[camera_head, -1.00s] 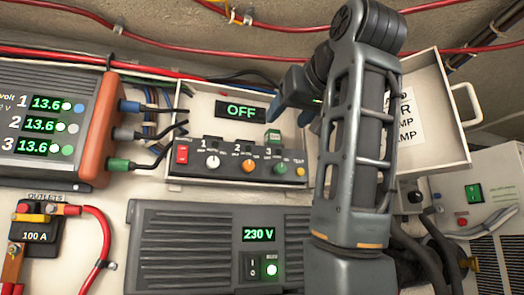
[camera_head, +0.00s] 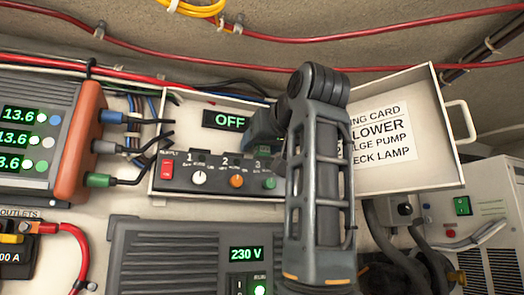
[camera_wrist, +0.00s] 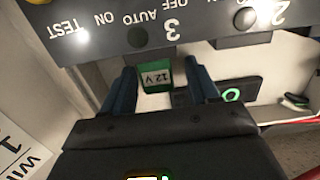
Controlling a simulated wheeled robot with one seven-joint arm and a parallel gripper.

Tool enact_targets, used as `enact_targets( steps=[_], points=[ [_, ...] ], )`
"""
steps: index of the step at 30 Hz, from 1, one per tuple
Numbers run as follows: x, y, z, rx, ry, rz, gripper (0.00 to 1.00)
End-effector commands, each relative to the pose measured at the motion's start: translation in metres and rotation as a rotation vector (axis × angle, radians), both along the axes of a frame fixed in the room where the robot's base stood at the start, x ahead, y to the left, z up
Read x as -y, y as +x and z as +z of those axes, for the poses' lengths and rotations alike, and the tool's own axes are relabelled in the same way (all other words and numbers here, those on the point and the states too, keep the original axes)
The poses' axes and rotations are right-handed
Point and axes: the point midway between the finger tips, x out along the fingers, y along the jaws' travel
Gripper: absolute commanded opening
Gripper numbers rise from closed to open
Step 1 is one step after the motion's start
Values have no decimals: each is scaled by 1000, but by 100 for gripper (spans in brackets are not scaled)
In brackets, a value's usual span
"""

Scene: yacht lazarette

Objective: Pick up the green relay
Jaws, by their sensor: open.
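The green relay (camera_wrist: 156,76), a small block with an upside-down "12 V" label, shows in the wrist view below the switch panel. My gripper (camera_wrist: 163,84) is open, with one blue finger on each side of the relay. A gap shows between the relay and the right finger; whether the left finger touches it I cannot tell. In the head view my gripper (camera_head: 264,127) is at the open white box (camera_head: 184,107), partly covered by my arm.
The switch panel (camera_head: 217,174) with its red switch and knobs sits along the box's lower edge. An "OFF" display (camera_head: 229,119) is behind it. The open lid (camera_head: 437,150) bears a wiring card. Cables run in at the left; a 230 V unit (camera_head: 180,262) is below.

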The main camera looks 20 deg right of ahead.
Motion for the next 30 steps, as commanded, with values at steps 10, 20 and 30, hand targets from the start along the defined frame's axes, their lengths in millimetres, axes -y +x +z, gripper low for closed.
enact_targets(
  steps=[10,20,30],
  points=[
    [0,0,0,0,0,0,33],
    [0,0,0,0,0,0,4],
    [0,0,2,0,0,0,4]
  ],
)
